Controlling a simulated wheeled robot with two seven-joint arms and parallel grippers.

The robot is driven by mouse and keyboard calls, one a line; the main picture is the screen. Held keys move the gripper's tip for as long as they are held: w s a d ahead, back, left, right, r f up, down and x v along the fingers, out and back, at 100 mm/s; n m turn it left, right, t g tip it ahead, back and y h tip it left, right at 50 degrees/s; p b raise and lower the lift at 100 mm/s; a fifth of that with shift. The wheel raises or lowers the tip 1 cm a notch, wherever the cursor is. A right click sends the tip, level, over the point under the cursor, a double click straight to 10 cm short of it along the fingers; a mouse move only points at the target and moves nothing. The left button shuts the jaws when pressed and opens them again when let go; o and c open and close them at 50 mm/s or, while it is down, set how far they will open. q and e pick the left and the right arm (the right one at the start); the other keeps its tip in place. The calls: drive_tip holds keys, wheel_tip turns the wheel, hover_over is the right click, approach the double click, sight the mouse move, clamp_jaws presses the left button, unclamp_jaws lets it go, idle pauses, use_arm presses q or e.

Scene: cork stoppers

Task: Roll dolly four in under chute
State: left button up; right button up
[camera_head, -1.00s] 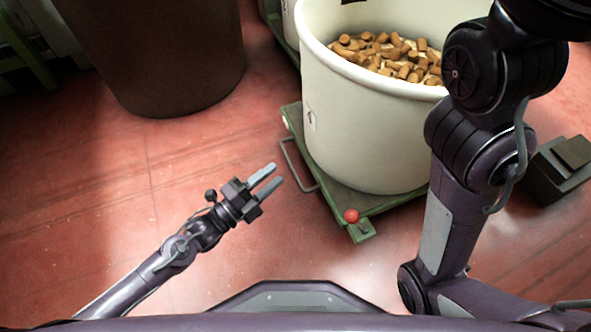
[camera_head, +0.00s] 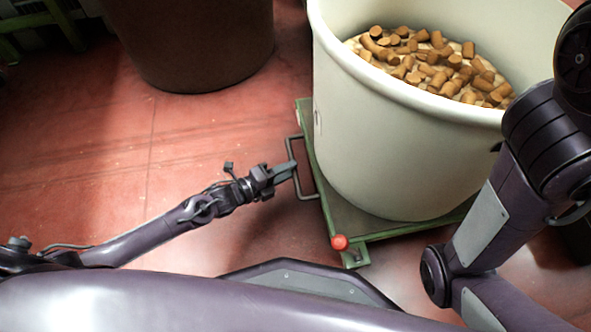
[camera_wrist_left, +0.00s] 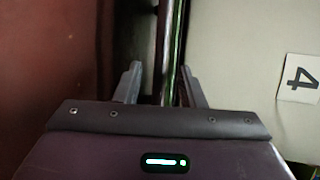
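A green dolly (camera_head: 362,226) carries a large cream bin (camera_head: 400,150) holding brown corks (camera_head: 440,65). A label reading 4 (camera_wrist_left: 299,78) is on the bin's side in the left wrist view. The dolly has a grey loop handle (camera_head: 307,197) on its left side and a red knob (camera_head: 340,242) at its near corner. My left gripper (camera_head: 292,168) is at the handle. In the left wrist view its fingers (camera_wrist_left: 160,86) stand apart, with a thin upright bar (camera_wrist_left: 163,45) between them; contact cannot be told. My right gripper is out of view. No chute is recognisable.
A large dark brown tub (camera_head: 195,45) stands at the back left. Red floor (camera_head: 100,150) is clear between it and my left arm. A green frame (camera_head: 65,22) is at the far left. My right arm is close to the bin's right side.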

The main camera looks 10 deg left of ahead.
use_arm(q)
drive_tip(key=shift+b+x, duration=0.45)
drive_tip(key=shift+x, duration=0.9)
clamp_jaws()
